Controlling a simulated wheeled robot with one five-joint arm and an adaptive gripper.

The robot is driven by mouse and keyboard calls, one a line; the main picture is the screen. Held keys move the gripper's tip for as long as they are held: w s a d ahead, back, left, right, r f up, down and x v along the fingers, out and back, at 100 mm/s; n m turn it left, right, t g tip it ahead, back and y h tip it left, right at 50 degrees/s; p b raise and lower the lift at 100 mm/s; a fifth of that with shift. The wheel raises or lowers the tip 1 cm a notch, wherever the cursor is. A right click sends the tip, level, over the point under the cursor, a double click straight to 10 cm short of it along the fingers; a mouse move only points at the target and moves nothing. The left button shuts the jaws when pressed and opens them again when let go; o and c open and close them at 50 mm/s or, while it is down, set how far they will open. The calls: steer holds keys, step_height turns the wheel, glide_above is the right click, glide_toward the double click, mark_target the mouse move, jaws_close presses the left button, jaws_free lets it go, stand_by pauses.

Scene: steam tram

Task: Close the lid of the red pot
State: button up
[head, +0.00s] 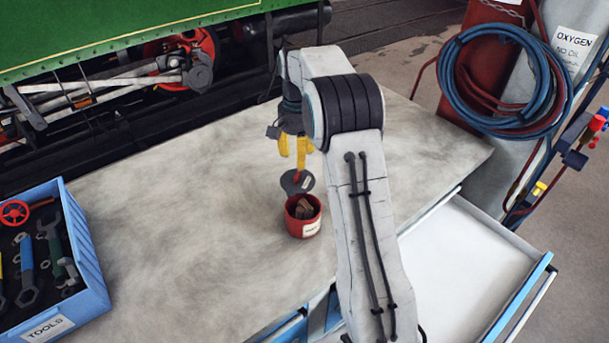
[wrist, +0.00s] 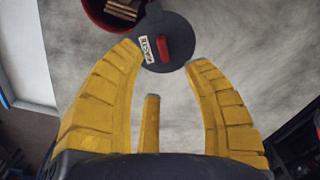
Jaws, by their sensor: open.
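The red pot (head: 303,221) stands on the workbench near its front edge, with brown pieces inside. Its dark grey lid (head: 293,184) stands open at the pot's far side, with a red handle and a small white label on it. My gripper (head: 293,162) is above and just behind the lid, fingers pointing down. In the wrist view my gripper (wrist: 165,60) has its yellow fingers apart, with the lid (wrist: 170,52) and its red handle just beyond the fingertips. Nothing is held. The red pot (wrist: 103,12) is partly cut off at the top there.
A blue tool crate (head: 90,272) stands at the left on the workbench (head: 190,205). An open drawer (head: 470,265) juts out at the right. Hoses (head: 462,85) hang on the gas bottles behind. The green tram (head: 100,30) is at the back. The bench middle is clear.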

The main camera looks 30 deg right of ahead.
mark_target(299, 175)
steer(key=shift+w+d+f, duration=0.15)
steer(key=shift+d+f, duration=0.05)
steer(key=shift+f, duration=3.7)
steer(key=shift+o, duration=0.2)
jaws_close()
